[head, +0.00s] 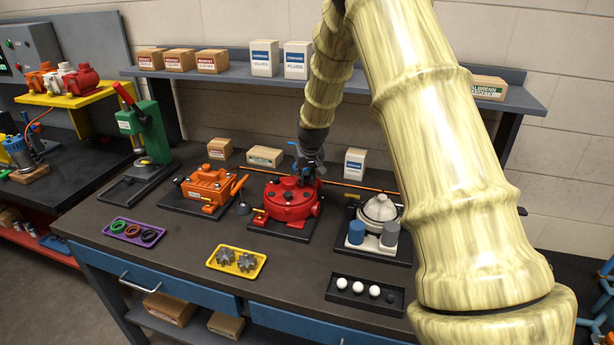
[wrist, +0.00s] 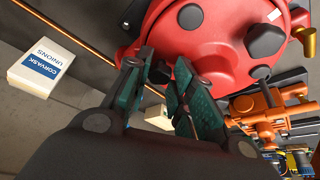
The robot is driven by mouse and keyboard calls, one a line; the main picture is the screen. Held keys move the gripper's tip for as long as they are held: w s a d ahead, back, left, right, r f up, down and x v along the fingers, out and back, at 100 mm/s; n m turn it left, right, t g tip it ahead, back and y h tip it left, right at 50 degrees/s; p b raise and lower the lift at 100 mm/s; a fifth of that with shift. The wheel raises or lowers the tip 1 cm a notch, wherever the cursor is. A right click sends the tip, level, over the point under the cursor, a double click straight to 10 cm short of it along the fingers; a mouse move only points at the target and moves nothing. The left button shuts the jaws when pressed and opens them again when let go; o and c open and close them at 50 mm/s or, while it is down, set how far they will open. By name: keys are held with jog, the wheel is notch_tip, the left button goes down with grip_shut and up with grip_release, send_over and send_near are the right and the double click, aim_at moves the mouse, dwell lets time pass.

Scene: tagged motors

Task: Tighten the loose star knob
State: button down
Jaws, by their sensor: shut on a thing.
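The red motor housing (head: 290,207) sits on a dark base plate in the middle of the bench. Several dark knobs stand on its top, and it fills the upper part of the wrist view (wrist: 225,65). One dark knob (wrist: 190,16) and a larger one (wrist: 266,41) show clear of the fingers there. My gripper (head: 308,172) is at the back right of the housing's top. In the wrist view, its teal fingers (wrist: 163,72) are shut at the housing's edge on a dark star knob, which they mostly hide. How tight it is cannot be seen.
An orange motor (head: 208,188) stands to the left and a pale grey one (head: 380,210) to the right. A white box (head: 354,163) stands behind. A yellow tray (head: 236,262) with star-shaped parts and a black tray (head: 365,294) with balls lie in front.

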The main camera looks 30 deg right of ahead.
jog(key=shift+w+r, duration=0.2)
jog(key=shift+r, duration=0.1)
jog(key=c, duration=1.2)
grip_release()
jog(key=shift+f, duration=0.1)
jog(key=shift+s+d+f, duration=0.1)
jog(key=shift+s, duration=0.05)
jog(key=v, duration=0.8)
